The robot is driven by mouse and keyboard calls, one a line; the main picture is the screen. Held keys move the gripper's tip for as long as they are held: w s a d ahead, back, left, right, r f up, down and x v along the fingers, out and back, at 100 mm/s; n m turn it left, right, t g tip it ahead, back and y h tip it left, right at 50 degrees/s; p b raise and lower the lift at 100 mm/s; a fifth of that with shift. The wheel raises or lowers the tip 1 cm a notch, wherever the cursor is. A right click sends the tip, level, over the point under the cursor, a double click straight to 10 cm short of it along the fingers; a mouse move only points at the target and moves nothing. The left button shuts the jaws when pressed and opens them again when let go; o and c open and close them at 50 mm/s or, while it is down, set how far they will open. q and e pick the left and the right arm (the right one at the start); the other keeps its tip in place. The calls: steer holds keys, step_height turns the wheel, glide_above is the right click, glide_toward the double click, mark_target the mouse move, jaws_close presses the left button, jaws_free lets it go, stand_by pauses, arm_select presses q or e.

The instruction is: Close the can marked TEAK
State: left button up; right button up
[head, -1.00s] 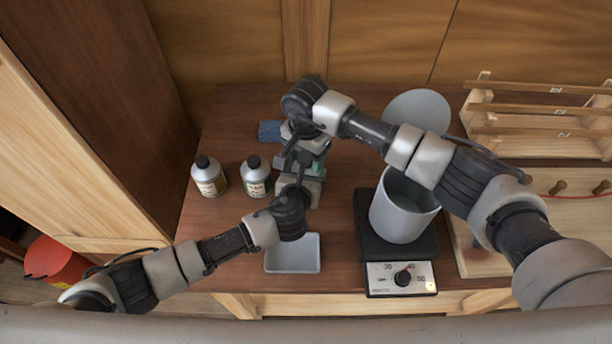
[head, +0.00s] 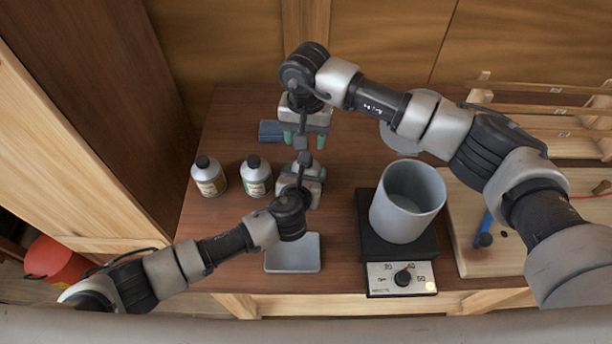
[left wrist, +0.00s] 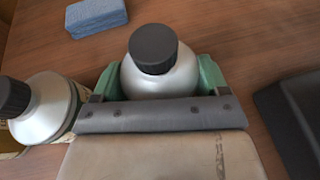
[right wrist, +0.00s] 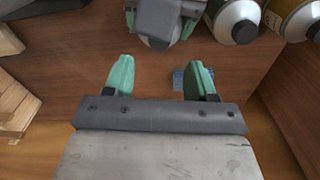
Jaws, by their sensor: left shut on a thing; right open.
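My left gripper (head: 303,172) is shut on a pale metal can (left wrist: 160,78) with a black cap (left wrist: 153,48) on its top. The green fingers grip the can from both sides, and its label is hidden. In the head view the cap (head: 305,158) shows just beyond the left gripper, and most of the can is covered. I cannot see whether the cap is fully tightened. My right gripper (head: 303,138) is open and empty, just behind the held can. In the right wrist view nothing is between its fingers (right wrist: 160,80). I cannot read TEAK anywhere.
Two capped cans, one with a tan label (head: 209,180) and one with a green label (head: 256,180), stand left. A blue block (head: 270,131) lies behind them. A grey tray (head: 292,262) is in front; a grey pot (head: 402,222) stands on a scale (head: 400,278) at right.

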steer(key=shift+r+n, duration=0.55)
steer(key=shift+n, duration=0.45)
steer(key=shift+f, duration=0.15)
steer(key=shift+f, duration=3.9)
steer(key=shift+c, duration=0.5)
steer(key=c, duration=0.9)
steer(key=m, duration=0.6)
steer(key=shift+d+m, duration=0.1)
steer(key=shift+m, duration=0.2)
